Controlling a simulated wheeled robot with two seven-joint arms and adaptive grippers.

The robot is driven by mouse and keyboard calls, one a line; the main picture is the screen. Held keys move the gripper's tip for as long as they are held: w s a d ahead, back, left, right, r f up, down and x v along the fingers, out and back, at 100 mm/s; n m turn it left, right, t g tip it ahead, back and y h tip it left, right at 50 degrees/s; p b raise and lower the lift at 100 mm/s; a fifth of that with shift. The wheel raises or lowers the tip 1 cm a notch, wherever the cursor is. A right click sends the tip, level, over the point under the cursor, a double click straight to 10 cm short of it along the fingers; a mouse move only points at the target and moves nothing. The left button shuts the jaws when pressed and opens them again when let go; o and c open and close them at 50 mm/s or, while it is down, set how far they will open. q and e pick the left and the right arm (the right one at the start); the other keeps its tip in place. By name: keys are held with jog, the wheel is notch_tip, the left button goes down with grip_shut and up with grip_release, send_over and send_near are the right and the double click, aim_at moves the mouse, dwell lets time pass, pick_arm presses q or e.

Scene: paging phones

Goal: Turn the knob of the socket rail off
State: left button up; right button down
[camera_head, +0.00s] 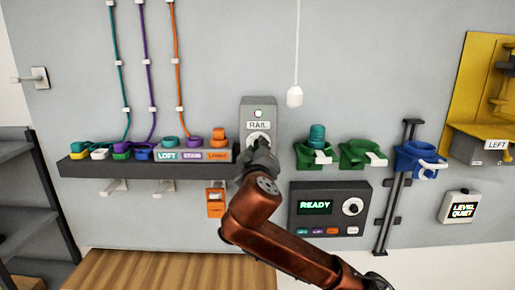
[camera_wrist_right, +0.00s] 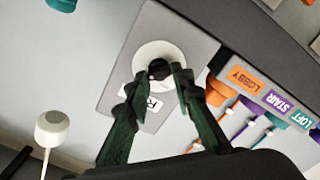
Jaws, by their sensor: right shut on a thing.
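The socket rail's knob is a round white disc with a dark centre on the grey box labelled RAIL (camera_head: 259,106). In the wrist view the knob (camera_wrist_right: 158,56) shows between the fingertips. My right gripper (camera_head: 262,146) covers the lower part of the knob in the head view. In the wrist view my right gripper (camera_wrist_right: 161,71) is shut on the knob's dark centre. A small light on top of the box looks pale green. The socket rail (camera_head: 193,143) beside it carries LOFT, STAIR and LOBBY labels with teal, purple and orange plugs. My left gripper is not in view.
A dark shelf (camera_head: 80,169) with coloured pieces runs left of the box. A white pull cord (camera_head: 294,97) hangs to its right. Green holders (camera_head: 361,153), a blue holder (camera_head: 420,160) and a panel reading READY (camera_head: 301,205) are further right. A wooden surface (camera_head: 150,270) is below.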

dwell(0.3)
jog(key=n+p, duration=0.3)
jog(key=n, duration=0.1)
jog(key=shift+n, duration=0.4)
jog(key=n+p, duration=0.2)
jog(key=n, duration=0.2)
jog(key=shift+a+n, duration=0.1)
jog(key=shift+n, duration=0.2)
jog(key=n+p, duration=0.3)
jog(key=n, duration=0.2)
jog(key=shift+f, duration=0.2)
jog(key=shift+f+n+p, duration=0.2)
jog(key=shift+n+p, duration=0.9)
jog(key=shift+n, duration=0.6)
jog(key=shift+f, duration=0.1)
jog(key=c, duration=1.7)
grip_release()
